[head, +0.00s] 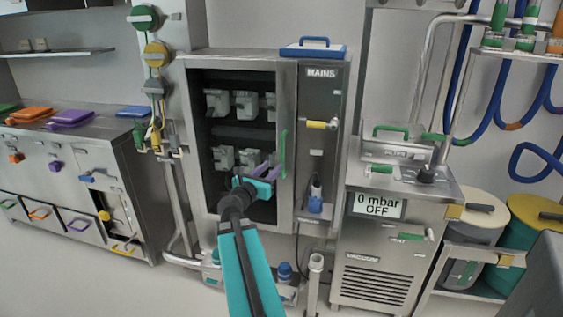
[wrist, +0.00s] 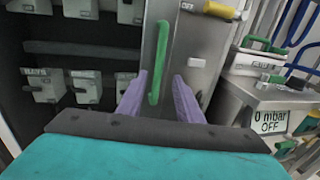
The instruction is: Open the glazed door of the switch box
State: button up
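The switch box (head: 240,62) is a grey metal cabinet on the wall. Its glazed door appears shut, with several grey switches showing behind the pane. A green vertical bar handle (head: 283,154) is on the door's right frame; it also shows in the wrist view (wrist: 160,55). My gripper (head: 269,166) is in front of the door's lower right part, close to the handle. In the wrist view my gripper's purple fingers (wrist: 160,76) are spread, one on each side of the handle's lower end, with visible gaps. I cannot tell how far the tips are from the door.
Right of the door is a MAINS panel (head: 321,84) with a yellow-handled lever (head: 321,125). A vacuum unit (head: 383,240) reading "0 mbar OFF" stands at the right. Pipes and valves (head: 156,86) run along the left, beside a steel counter (head: 98,149).

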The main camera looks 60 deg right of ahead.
aim_at(282, 157)
jog(key=shift+w+d, duration=0.2)
jog(key=shift+d, duration=1.5)
jog(key=shift+w+d, duration=0.15)
jog(key=shift+d, duration=1.6)
jog(key=shift+w+d, duration=0.2)
jog(key=shift+d, duration=1.5)
jog(key=shift+c, duration=0.4)
